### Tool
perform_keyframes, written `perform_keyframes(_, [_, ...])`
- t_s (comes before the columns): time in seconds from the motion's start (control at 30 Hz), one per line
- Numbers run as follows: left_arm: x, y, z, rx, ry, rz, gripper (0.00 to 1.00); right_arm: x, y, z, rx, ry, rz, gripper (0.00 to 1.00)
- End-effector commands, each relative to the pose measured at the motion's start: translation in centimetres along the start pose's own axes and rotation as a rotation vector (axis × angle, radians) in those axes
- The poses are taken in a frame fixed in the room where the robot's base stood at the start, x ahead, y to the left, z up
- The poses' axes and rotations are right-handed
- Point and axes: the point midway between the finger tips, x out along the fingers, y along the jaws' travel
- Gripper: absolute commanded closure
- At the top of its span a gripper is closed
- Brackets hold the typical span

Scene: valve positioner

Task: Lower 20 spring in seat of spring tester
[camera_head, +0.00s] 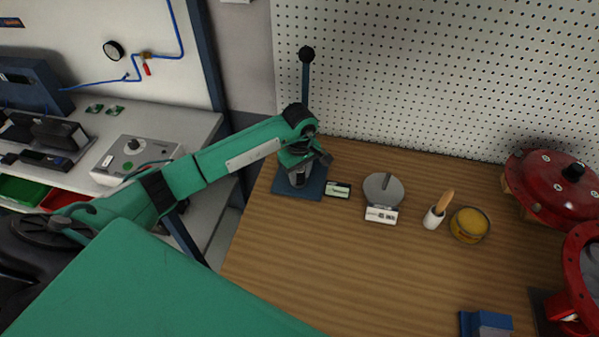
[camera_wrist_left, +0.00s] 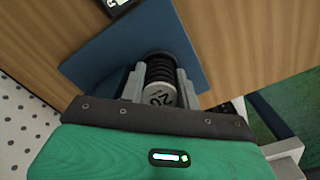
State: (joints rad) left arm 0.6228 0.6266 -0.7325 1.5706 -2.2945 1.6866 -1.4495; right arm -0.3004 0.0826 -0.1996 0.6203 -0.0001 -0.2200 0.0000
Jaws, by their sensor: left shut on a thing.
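The spring tester stands at the back left of the wooden bench, with a blue base plate (camera_head: 313,187) and an upright post with a black knob (camera_head: 307,54). My left gripper (camera_head: 304,160) is over its base plate. In the left wrist view the left gripper (camera_wrist_left: 160,88) is shut on a dark coil spring (camera_wrist_left: 159,68). A light part marked "20" (camera_wrist_left: 160,94) shows with the spring between the fingers. The blue plate (camera_wrist_left: 105,58) lies beneath. The seat is hidden, so I cannot tell whether the spring touches it. My right gripper is not in view.
Red housings (camera_head: 556,188) sit at far right. The bench's front middle is clear.

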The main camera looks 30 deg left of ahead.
Motion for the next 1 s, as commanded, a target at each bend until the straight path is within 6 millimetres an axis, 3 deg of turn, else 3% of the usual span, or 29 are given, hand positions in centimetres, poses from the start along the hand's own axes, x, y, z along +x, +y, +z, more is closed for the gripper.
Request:
perform_keyframes(0.23, [0.05, 0.01, -0.01, 0.000, 0.000, 0.000, 0.93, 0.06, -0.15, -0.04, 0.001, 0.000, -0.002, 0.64])
perform_keyframes(0.27, [0.05, 0.02, -0.01, 0.000, 0.000, 0.001, 0.64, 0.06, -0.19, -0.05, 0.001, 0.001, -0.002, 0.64])
perform_keyframes(0.37, [0.05, 0.02, 0.00, 0.000, 0.000, 0.001, 0.45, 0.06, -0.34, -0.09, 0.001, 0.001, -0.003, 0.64])
perform_keyframes(0.4, [0.05, 0.03, 0.00, 0.000, 0.000, 0.001, 0.43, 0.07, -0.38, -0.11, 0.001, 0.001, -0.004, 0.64])
perform_keyframes(1.0, [-0.79, 0.23, -0.11, -0.001, 0.002, 0.008, 0.43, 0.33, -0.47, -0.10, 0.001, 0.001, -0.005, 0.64])
